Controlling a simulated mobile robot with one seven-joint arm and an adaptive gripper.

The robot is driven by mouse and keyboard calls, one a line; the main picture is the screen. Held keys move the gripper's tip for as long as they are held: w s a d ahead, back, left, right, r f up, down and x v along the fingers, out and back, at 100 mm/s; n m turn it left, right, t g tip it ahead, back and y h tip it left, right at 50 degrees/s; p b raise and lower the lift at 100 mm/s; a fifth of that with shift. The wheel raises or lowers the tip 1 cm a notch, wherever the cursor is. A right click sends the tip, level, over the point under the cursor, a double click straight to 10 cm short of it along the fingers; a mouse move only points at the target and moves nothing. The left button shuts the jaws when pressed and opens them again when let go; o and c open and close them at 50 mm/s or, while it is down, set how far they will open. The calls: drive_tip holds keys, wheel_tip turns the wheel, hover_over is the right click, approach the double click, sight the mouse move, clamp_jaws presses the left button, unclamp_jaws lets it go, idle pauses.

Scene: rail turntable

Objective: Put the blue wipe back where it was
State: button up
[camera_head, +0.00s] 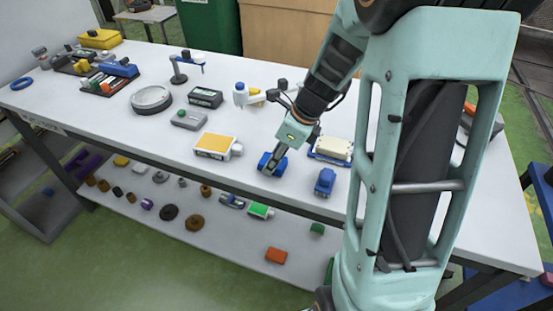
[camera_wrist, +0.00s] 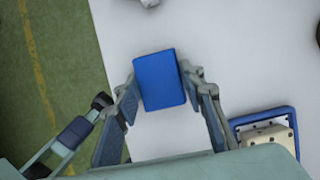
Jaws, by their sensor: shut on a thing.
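The blue wipe (camera_wrist: 160,80) is a flat blue block between the two fingers of my gripper (camera_wrist: 158,92) in the wrist view. My gripper (camera_head: 273,163) is shut on it over the front part of the white table. In the head view the blue wipe (camera_head: 265,164) shows at the fingertips, near the table's front edge. I cannot tell whether it touches the table top. Another blue object (camera_head: 324,182) sits to the right of it at the front edge.
A cream block on a blue-rimmed tray (camera_head: 316,156) lies right of my gripper; the tray shows in the wrist view (camera_wrist: 291,113). A yellow-topped box (camera_head: 214,145) is to the left. The white table (camera_head: 110,125) has a lower shelf with several small parts.

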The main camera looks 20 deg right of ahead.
drive_tip(key=shift+f, duration=0.15)
drive_tip(key=o, duration=1.1)
drive_tip(key=shift+r, duration=0.5)
drive_tip(key=p+v, duration=0.2)
drive_tip(key=v, duration=0.9)
drive_tip(key=shift+s+d+r, duration=0.1)
drive_tip(key=shift+s, duration=0.05)
